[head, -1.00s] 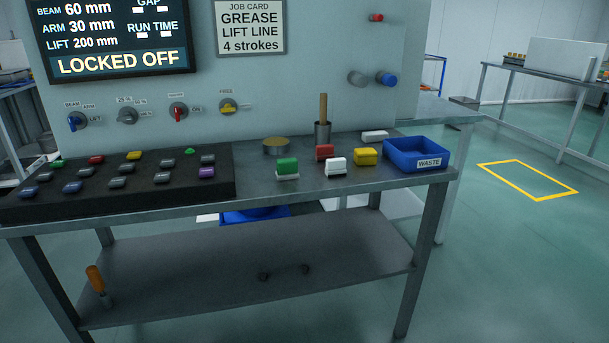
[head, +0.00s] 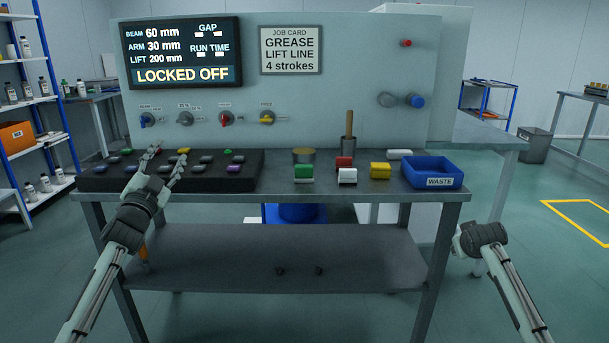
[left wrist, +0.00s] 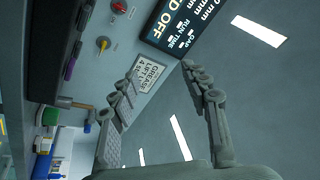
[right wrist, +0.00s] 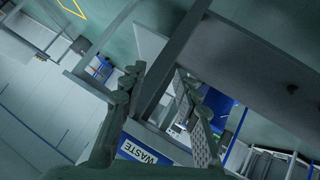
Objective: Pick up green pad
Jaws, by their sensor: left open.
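The green pad (head: 303,173), a small green block on a white base, sits upright on the grey workbench (head: 330,190) near its front edge, left of the white block. It also shows at the left of the left wrist view (left wrist: 49,117). My left gripper (head: 165,160) is open and empty, over the black button tray, well left of the pad. In the right wrist view my right gripper (right wrist: 158,82) has its fingers apart with nothing between them. In the head view the right hand is low at the bench's right end, its fingers hard to make out.
Red (head: 344,162), white (head: 347,176) and yellow (head: 380,171) blocks stand right of the pad, then the blue WASTE bin (head: 432,173). A round tin (head: 303,155) and a cup with a wooden handle (head: 348,142) stand behind. The black tray (head: 180,180) fills the bench's left.

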